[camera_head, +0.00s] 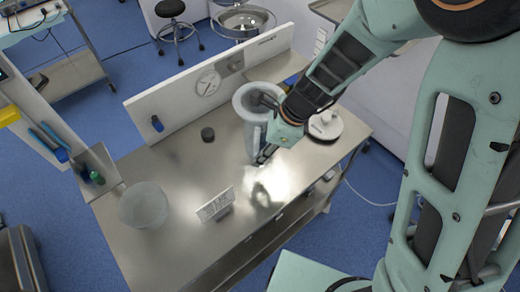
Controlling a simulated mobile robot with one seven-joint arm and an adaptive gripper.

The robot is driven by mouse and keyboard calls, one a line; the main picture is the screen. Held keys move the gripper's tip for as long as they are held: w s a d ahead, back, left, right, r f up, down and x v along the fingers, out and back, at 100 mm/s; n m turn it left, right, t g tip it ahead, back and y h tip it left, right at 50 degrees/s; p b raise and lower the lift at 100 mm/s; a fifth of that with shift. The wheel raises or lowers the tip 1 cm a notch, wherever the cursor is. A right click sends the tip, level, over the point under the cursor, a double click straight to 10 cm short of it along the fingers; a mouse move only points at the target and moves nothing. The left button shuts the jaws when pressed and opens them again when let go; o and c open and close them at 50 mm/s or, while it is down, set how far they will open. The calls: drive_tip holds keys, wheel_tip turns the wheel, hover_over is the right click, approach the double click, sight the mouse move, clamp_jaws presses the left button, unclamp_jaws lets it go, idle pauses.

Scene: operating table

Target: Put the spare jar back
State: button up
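A tall grey, translucent jar (247,126) stands upright or is held at the back middle of the metal table; I cannot tell if its base touches the top. My gripper (264,130) is at its right side. One dark finger shows at the jar's mouth and another low by its right wall. Whether the fingers press on the jar is unclear. A second, wider frosted jar (143,207) stands at the table's left end. A small white label card (216,206) stands near the front middle. I cannot tell which jar is the spare one.
The metal table (175,250) has a white back panel (200,88) with a dial. A round white device (325,126) stands at right. A side rack holds a green bottle (97,178).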

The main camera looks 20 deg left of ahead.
drive_tip(key=p+v, duration=0.1)
drive_tip(key=v, duration=1.1)
